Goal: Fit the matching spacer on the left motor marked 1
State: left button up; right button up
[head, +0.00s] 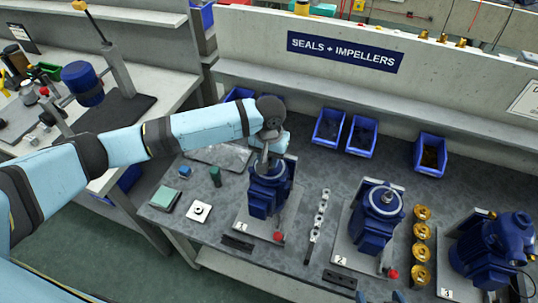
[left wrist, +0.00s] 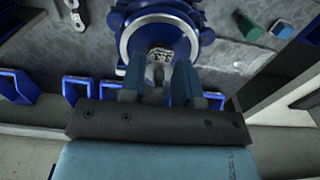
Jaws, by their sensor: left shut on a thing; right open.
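The left motor (head: 265,201) is dark blue and stands upright on a grey plate marked 1. My left gripper (head: 268,152) is directly over its top and hides the motor's top face and shaft in the head view. In the left wrist view, my left gripper (left wrist: 158,72) is shut on a small silver spacer (left wrist: 159,56). The spacer appears in front of the middle of the motor's silver top ring (left wrist: 126,48). I cannot tell whether it is around the shaft or above it. Several silver spacers stand on a narrow strip (head: 311,246). My right gripper (head: 381,297) is open and barely shows at the bottom edge.
A second blue motor (head: 376,218), on a plate marked 2, stands right of the spacer strip. Brass impellers (head: 421,232) stand in a row beyond it. Another blue motor (head: 494,248) is at far right. Blue bins (head: 328,127) line the back of the bench.

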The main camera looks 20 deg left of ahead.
dwell(0.3)
pick_arm(q)
jog(key=shift+p, duration=0.3)
dwell(0.3)
jog(key=o, duration=1.7)
jog(key=shift+f, duration=0.1)
